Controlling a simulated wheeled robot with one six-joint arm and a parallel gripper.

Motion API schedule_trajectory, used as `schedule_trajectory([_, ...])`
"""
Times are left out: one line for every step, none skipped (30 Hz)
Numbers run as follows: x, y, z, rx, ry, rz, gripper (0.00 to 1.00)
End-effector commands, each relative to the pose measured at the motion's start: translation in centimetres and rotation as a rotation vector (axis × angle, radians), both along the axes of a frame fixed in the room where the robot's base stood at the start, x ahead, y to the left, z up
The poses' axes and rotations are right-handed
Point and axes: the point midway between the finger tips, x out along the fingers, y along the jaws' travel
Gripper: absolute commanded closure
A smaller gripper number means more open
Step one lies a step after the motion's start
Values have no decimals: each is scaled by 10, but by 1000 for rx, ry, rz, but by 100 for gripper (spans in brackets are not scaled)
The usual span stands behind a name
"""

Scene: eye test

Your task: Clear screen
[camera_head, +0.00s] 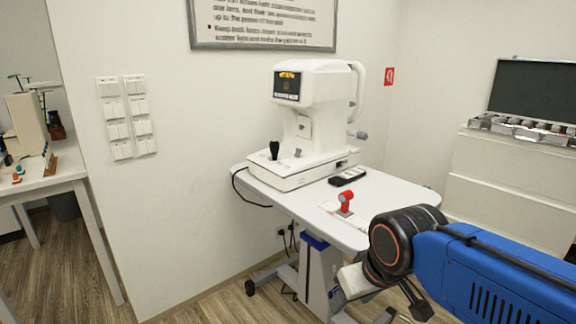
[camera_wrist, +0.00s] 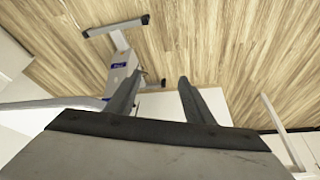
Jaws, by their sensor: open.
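A white eye-test machine (camera_head: 318,115) stands on a white wheeled table (camera_head: 387,196). Its small dark screen (camera_head: 287,85) faces the front left and shows orange marks at the top. A black joystick (camera_head: 274,149) stands on the machine's base below the screen. My gripper shows in the wrist view (camera_wrist: 155,88), with its two fingers apart and nothing between them. In the head view my blue arm comes in from the lower right, and the gripper end is low in front of the table, apart from the machine.
A red-topped object (camera_head: 345,200) and a black-and-white box (camera_head: 347,177) lie on the table. A white cabinet (camera_head: 507,195) at right carries an open case (camera_head: 530,130). Another table (camera_head: 45,185) is at left. Wooden floor (camera_head: 190,308) is clear at front left.

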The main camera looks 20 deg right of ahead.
Motion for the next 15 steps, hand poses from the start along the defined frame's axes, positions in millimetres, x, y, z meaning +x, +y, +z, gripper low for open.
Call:
schedule_trajectory([0,0,0,0,0,0,52])
schedule_trajectory([0,0,0,0,0,0,52])
schedule_trajectory([0,0,0,0,0,0,52])
schedule_trajectory([0,0,0,0,0,0,52])
schedule_trajectory([0,0,0,0,0,0,52])
schedule_trajectory([0,0,0,0,0,0,52])
schedule_trajectory([0,0,0,0,0,0,52])
schedule_trajectory([0,0,0,0,0,0,52])
schedule_trajectory([0,0,0,0,0,0,52])
schedule_trajectory([0,0,0,0,0,0,52])
schedule_trajectory([0,0,0,0,0,0,57])
schedule_trajectory([0,0,0,0,0,0,67])
schedule_trajectory([0,0,0,0,0,0,74])
schedule_trajectory([0,0,0,0,0,0,81])
schedule_trajectory([0,0,0,0,0,0,91])
